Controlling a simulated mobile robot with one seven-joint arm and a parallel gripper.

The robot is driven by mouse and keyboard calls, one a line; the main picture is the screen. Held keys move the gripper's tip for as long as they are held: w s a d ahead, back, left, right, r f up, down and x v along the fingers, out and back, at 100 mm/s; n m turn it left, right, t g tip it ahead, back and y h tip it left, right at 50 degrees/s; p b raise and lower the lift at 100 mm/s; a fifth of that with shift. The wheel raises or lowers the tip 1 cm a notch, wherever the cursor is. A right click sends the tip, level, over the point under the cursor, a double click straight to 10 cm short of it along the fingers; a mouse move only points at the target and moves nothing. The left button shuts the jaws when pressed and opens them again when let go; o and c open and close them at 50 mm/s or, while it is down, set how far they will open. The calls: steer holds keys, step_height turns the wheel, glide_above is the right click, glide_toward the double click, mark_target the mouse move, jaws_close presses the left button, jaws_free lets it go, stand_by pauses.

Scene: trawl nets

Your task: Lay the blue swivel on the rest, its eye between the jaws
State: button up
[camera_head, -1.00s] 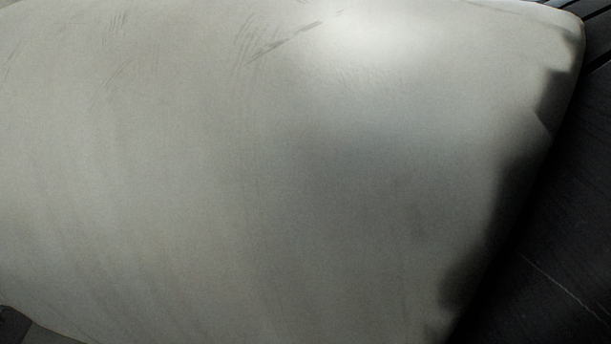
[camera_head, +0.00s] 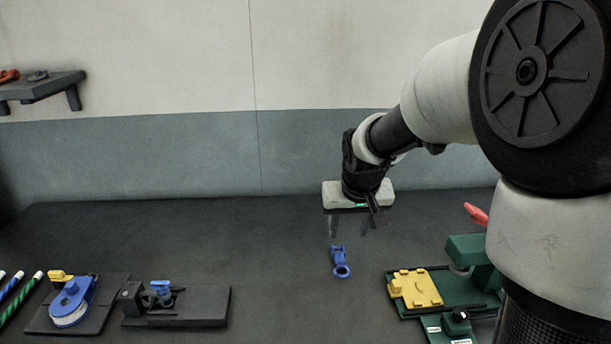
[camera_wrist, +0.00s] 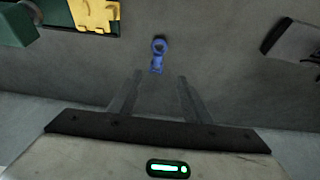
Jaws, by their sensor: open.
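The blue swivel (camera_head: 341,262) lies on the dark bench in the middle, its round eye towards the front. It also shows in the wrist view (camera_wrist: 158,56), just beyond the fingertips. My gripper (camera_head: 348,226) is open and empty above the bench, a little behind the swivel in the head view. In the wrist view its two fingers (camera_wrist: 158,80) stand apart, with the swivel ahead of the gap. A dark fixture (camera_head: 200,308) with an upright block and a small blue part stands at left. I cannot tell for sure whether this is the rest with the jaws.
A green fixture (camera_head: 467,292) with a yellow plate (camera_head: 415,288) stands at right, partly behind my arm. A dark base (camera_head: 45,325) with a blue pulley-like part (camera_head: 72,300) and striped rods (camera_head: 22,302) are at far left. A shelf (camera_head: 42,89) hangs upper left. Bench around the swivel is clear.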

steer(key=w+f, duration=0.2)
glide_toward(340, 257)
steer(key=x, duration=0.2)
steer(key=shift+s+a+f, duration=0.1)
steer(key=shift+a+f, duration=0.1)
steer(key=shift+f, duration=0.3)
steer(key=shift+w+d+x, duration=0.1)
steer(key=shift+d+x, duration=0.05)
steer(key=shift+x, duration=1.35)
steer(key=shift+w+d+x, duration=0.1)
steer(key=shift+x, duration=1.35)
steer(key=shift+r, duration=0.1)
jaws_close()
steer(key=shift+r, duration=0.1)
